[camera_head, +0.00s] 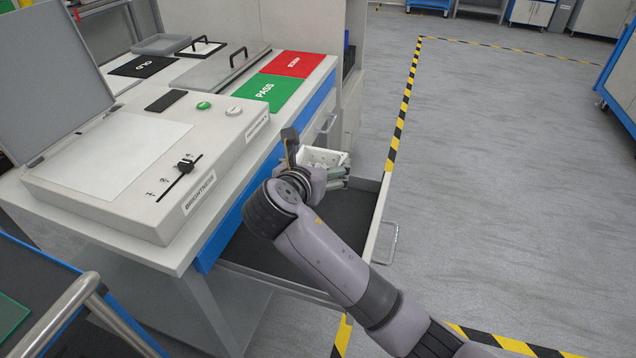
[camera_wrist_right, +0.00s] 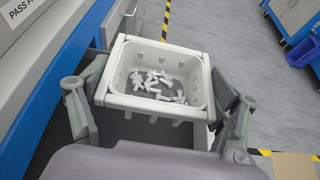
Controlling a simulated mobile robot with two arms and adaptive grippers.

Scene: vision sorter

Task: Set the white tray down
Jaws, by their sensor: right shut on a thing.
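The white tray (camera_head: 322,156) is a small basket with slotted walls. In the right wrist view the white tray (camera_wrist_right: 155,106) holds several small white pieces (camera_wrist_right: 160,84). My right gripper (camera_head: 335,176) is shut on it, and in the right wrist view the gripper's fingers (camera_wrist_right: 160,88) press on its left and right sides. The tray looks about level, over the far part of the open drawer. My arm hides part of it in the head view, and I cannot tell whether its bottom touches the drawer floor. My left gripper is not in view.
The open drawer (camera_head: 352,222) has a dark, bare floor. Above it the worktop holds a light box (camera_head: 115,165), a green PASS mat (camera_head: 262,92) and a red mat (camera_head: 294,64). A blue cart (camera_head: 40,295) stands at lower left. The floor to the right is clear.

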